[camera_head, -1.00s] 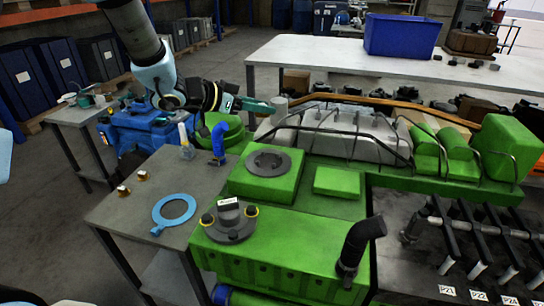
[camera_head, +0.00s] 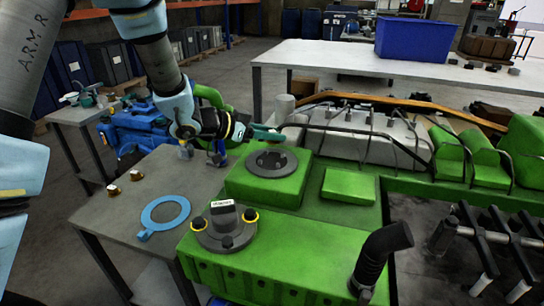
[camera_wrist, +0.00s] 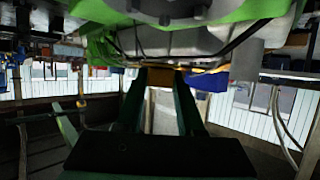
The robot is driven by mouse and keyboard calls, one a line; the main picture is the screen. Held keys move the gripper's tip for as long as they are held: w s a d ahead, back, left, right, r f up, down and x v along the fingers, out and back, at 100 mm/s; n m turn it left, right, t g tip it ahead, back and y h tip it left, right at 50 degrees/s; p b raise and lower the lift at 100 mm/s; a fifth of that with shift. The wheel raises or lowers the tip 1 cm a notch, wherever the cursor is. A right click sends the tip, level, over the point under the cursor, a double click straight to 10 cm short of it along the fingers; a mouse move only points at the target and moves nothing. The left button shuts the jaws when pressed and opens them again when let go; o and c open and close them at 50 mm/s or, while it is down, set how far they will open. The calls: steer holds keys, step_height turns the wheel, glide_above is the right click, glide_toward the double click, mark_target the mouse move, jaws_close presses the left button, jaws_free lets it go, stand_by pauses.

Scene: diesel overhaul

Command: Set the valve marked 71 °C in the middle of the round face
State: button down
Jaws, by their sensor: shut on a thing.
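The round face (camera_head: 288,169) is a dark grey ring on top of a green block, with a dark opening in its middle. My gripper (camera_head: 274,134) reaches in from the left, with its green fingers just above the ring's far side. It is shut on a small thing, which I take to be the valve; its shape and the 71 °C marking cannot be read. In the wrist view the fingers (camera_wrist: 161,76) point away, with a brownish patch between their tips. Two small brass-coloured parts, (camera_head: 113,189) and (camera_head: 138,175), stand on the grey table, their markings too small to read.
A dark round cover (camera_head: 225,238) with a white label sits on the green engine in front. A blue ring (camera_head: 147,217) lies on the grey table (camera_head: 110,222). A black elbow pipe (camera_head: 378,258) rises at front right. A grey cylinder (camera_head: 285,106) stands behind the ring.

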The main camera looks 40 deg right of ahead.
mark_target(279, 160)
step_height(279, 160, down, 6)
steer(key=shift+r, duration=0.1)
stand_by(0.4)
steer(key=shift+a+f, duration=0.2)
steer(key=shift+f, duration=0.55)
steer(key=c, duration=0.5)
jaws_free()
steer(key=shift+s+f+b, duration=0.15)
steer(key=shift+b, duration=0.15)
steer(key=shift+r+p, duration=0.5)
steer(key=shift+r, duration=0.15)
steer(key=v, duration=0.4)
steer(key=b+v, duration=0.1)
steer(key=v, duration=0.7)
steer(key=shift+w+d+r, duration=0.15)
steer(key=shift+w+r, duration=0.05)
steer(key=shift+w, duration=0.05)
